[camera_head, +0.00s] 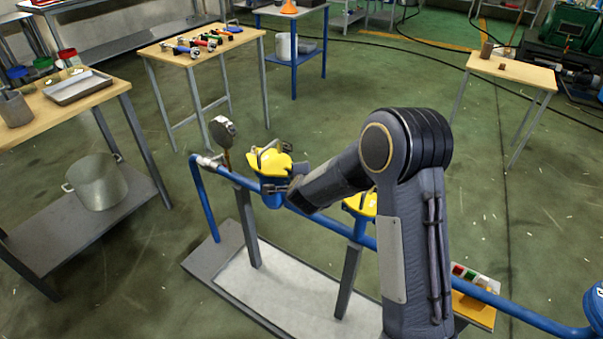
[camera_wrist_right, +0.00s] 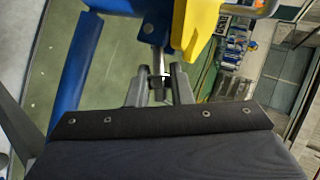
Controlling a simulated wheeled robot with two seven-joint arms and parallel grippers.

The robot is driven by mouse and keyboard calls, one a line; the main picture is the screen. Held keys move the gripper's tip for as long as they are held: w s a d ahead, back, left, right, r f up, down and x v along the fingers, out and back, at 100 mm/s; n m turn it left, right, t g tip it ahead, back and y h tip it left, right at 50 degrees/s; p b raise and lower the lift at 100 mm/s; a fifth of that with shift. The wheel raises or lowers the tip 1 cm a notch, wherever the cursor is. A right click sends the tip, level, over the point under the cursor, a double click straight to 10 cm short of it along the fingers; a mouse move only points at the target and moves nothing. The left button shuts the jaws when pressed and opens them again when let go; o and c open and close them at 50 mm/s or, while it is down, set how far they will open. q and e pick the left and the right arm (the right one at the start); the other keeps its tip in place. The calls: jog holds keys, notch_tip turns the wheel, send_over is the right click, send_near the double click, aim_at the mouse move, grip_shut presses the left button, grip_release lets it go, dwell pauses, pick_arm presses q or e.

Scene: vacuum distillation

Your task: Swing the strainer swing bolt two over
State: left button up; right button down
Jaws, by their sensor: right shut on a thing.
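The strainer (camera_head: 271,194) is a blue body with a yellow lid (camera_head: 262,160) on the blue pipe. A bent metal handle stands on the lid. My right gripper (camera_wrist_right: 160,76) is shut on a metal swing bolt (camera_wrist_right: 158,60); the bolt's nut end sits between the fingers, below the blue and yellow parts of the strainer. In the head view my right gripper (camera_head: 284,189) is at the right side of the strainer, partly hidden by my own wrist. I cannot tell the bolt's number. My left gripper is not in view.
A round gauge (camera_head: 222,128) stands left of the strainer. A second yellow-topped fitting (camera_head: 361,203) is on the pipe, partly behind my arm. The blue pipe (camera_head: 510,308) runs on to the lower right. A table with tools (camera_head: 205,45) stands behind; open floor lies between.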

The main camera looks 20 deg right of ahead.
dwell(0.3)
jog(key=c, duration=1.5)
grip_release()
jog(key=shift+c, duration=0.2)
jog(key=v, duration=0.7)
jog(key=shift+s+r+p, duration=0.25)
jog(key=shift+s+p, duration=0.05)
jog(key=shift+p, duration=0.1)
jog(key=shift+a+r, duration=0.1)
